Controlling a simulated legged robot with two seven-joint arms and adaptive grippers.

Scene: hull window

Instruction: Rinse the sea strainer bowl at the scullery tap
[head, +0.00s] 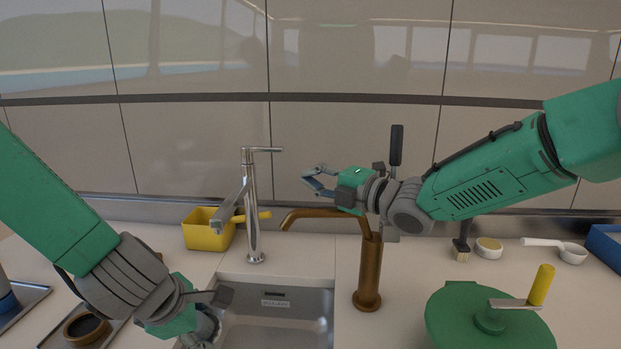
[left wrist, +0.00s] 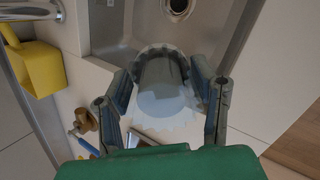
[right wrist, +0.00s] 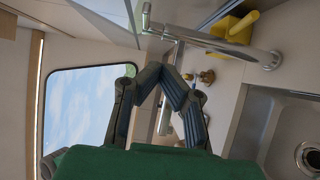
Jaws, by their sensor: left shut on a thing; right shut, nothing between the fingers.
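My left gripper (head: 212,306) is shut on the grey strainer bowl (head: 200,332), at the left edge of the sink (head: 270,322). In the left wrist view the bowl (left wrist: 162,95) is a grey cylinder with a scalloped rim, between the fingers (left wrist: 165,100). The chrome tap (head: 252,215) stands behind the sink, its lever at the top pointing right. A brass tap (head: 369,275) stands right of the sink. My right gripper (head: 316,182) is shut and empty, above the brass spout and right of the chrome tap. I cannot see any water running.
A yellow caddy (head: 205,232) sits behind and left of the chrome tap. A green lidded drum with a crank (head: 480,325) stands front right. A brush (head: 461,245), a small pot (head: 489,248) and a white scoop (head: 570,252) lie at the back right.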

